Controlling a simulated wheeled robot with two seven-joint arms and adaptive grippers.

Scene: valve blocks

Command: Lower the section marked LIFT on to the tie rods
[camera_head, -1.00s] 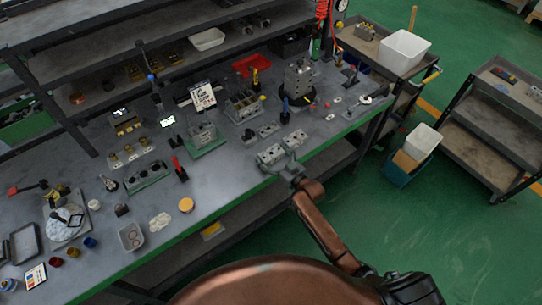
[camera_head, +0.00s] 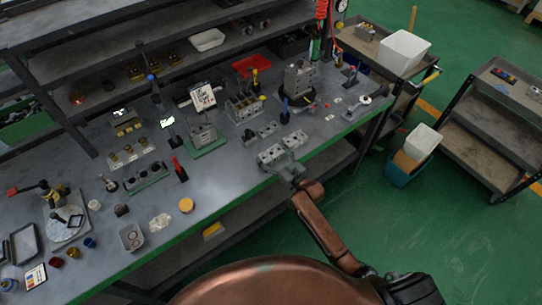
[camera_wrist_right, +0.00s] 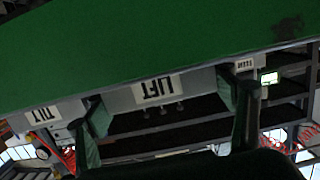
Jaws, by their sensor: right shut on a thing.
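My right gripper (camera_head: 290,171) is low at the front edge of the bench, beside small light-grey blocks. In the right wrist view its two fingers (camera_wrist_right: 168,108) stand on either side of a grey section with an upside-down LIFT label (camera_wrist_right: 156,89), and it is shut on that section. In the head view the gripper largely hides the section. A grey block stack stands on a green plate (camera_head: 208,147) further left on the bench. I cannot make out the tie rods clearly. My left gripper is not in view.
A grey block (camera_head: 295,139) and another grey block (camera_head: 269,155) sit close to the gripper. A block marked TILT (camera_wrist_right: 40,115) shows in the wrist view. A blue-handled tool (camera_head: 285,112) stands behind.

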